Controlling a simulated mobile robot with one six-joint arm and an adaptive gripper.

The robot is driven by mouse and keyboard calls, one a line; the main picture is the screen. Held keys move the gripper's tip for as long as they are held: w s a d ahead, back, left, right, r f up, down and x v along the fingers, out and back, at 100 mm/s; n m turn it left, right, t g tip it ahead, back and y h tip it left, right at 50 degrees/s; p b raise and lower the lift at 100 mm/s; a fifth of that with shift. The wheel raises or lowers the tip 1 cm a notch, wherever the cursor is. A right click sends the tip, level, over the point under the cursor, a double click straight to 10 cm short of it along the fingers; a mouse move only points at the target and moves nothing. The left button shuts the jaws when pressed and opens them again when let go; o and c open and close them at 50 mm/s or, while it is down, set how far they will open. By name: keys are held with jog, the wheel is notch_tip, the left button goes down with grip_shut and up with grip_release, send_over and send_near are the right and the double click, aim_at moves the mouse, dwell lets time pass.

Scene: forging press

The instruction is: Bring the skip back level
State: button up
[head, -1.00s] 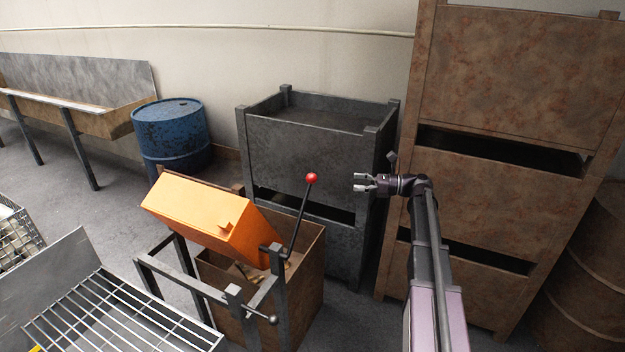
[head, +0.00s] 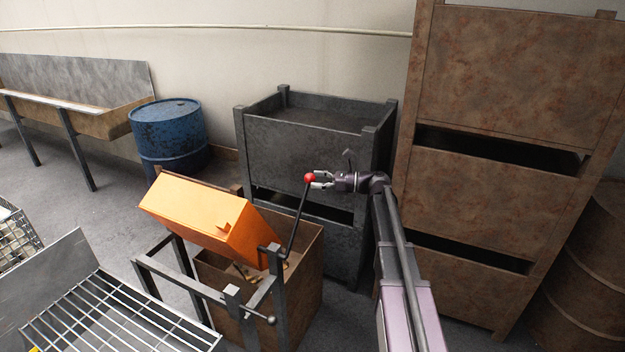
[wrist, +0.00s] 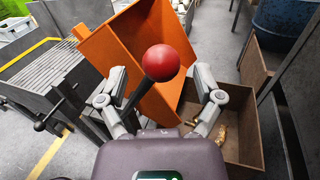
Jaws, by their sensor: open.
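The orange skip (head: 205,218) hangs tilted in a dark metal frame (head: 281,300); it also shows tilted in the wrist view (wrist: 130,45). A dark lever (head: 297,222) rises from the skip's right side and ends in a red ball knob (head: 310,178). My gripper (head: 318,180) is open at the knob, reaching from the right. In the wrist view, the red knob (wrist: 161,63) sits centred between the two spread fingers of my gripper (wrist: 161,88), with gaps on both sides. I cannot tell whether anything touches it.
A brown bin (head: 310,275) with small pieces inside stands below the skip. A second handle with a ball end (head: 270,320) sticks out low on the frame. Grey crates (head: 310,140) stand behind, rusty stacked crates (head: 500,180) at right, a blue drum (head: 168,130) at back left.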

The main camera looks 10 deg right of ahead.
jog(key=shift+x, duration=1.1)
